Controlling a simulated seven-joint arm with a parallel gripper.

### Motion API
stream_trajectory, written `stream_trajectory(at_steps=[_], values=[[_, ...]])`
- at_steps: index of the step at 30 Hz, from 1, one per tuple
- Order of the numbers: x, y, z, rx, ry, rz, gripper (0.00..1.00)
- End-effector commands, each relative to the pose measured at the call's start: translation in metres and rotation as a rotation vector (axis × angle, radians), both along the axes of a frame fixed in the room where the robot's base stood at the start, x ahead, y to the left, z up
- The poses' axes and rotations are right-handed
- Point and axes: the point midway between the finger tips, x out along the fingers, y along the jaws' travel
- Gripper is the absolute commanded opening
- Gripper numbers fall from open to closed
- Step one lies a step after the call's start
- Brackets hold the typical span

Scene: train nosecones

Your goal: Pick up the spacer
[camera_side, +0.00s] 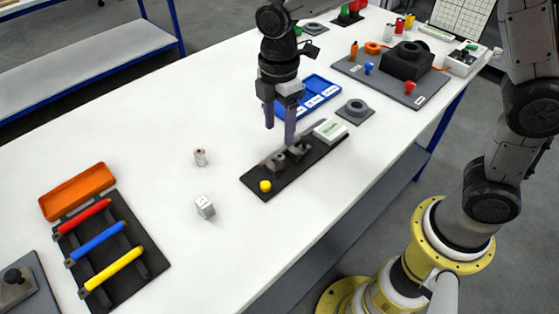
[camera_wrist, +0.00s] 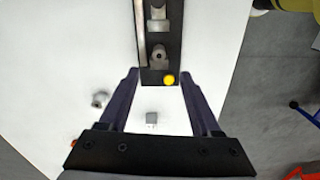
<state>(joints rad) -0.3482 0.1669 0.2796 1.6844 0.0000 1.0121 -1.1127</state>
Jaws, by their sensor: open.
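Two small loose grey parts stand on the white table. One is a short upright cylinder with a dark centre on top (camera_side: 200,157), which looks like the spacer; it shows at the lower left in the wrist view (camera_wrist: 100,98). The other is a small block (camera_side: 205,206), seen between my fingers in the wrist view (camera_wrist: 151,118). My gripper (camera_side: 279,134) is open and empty, its fingers pointing down above the dark fixture (camera_side: 262,184). In the side view, both loose parts are left of my gripper and apart from it.
The fixture holds grey clamp parts and a yellow button (camera_side: 265,186). An orange tray (camera_side: 77,191) and a rack of coloured bars (camera_side: 98,228) are left. Table around the loose parts is clear.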

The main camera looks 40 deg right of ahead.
Motion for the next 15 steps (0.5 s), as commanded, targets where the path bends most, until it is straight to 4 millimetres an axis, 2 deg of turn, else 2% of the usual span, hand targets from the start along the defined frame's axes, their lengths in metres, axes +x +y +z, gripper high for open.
stream_trajectory(at_steps=[3,11,15], values=[[0.0,0.0,-0.018,-0.001,0.001,-0.001,0.65],[0.0,-0.001,-0.037,0.0,0.001,-0.002,0.65],[0.001,-0.003,-0.057,-0.002,0.004,-0.002,0.65]])
